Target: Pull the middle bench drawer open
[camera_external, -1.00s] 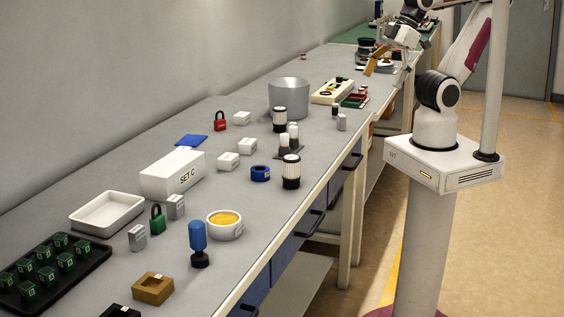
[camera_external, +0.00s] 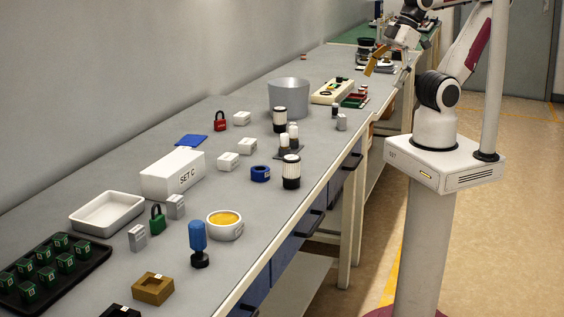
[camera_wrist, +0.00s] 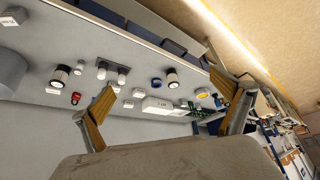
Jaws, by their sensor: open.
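The bench has blue drawers along its front side, each with a dark bar handle. The middle drawer (camera_external: 285,256) looks shut, with its handle (camera_external: 311,223) standing out from the front. Another drawer handle (camera_external: 351,161) is farther back, and one more drawer (camera_external: 256,290) is nearer the camera, partly cut off. My gripper (camera_external: 372,66) is at the far end of the bench, well away from the middle drawer. In the wrist view my gripper (camera_wrist: 160,82) has its two yellow-orange fingers wide apart with nothing between them. Blue drawer fronts (camera_wrist: 172,47) show beyond the bench edge there.
The bench top holds a metal bowl (camera_external: 289,98), a white SET C box (camera_external: 172,176), a blue-handled tool (camera_external: 198,240), a yellow-filled dish (camera_external: 225,224) and several small parts. The floor (camera_external: 500,250) right of the bench is clear beyond my pedestal.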

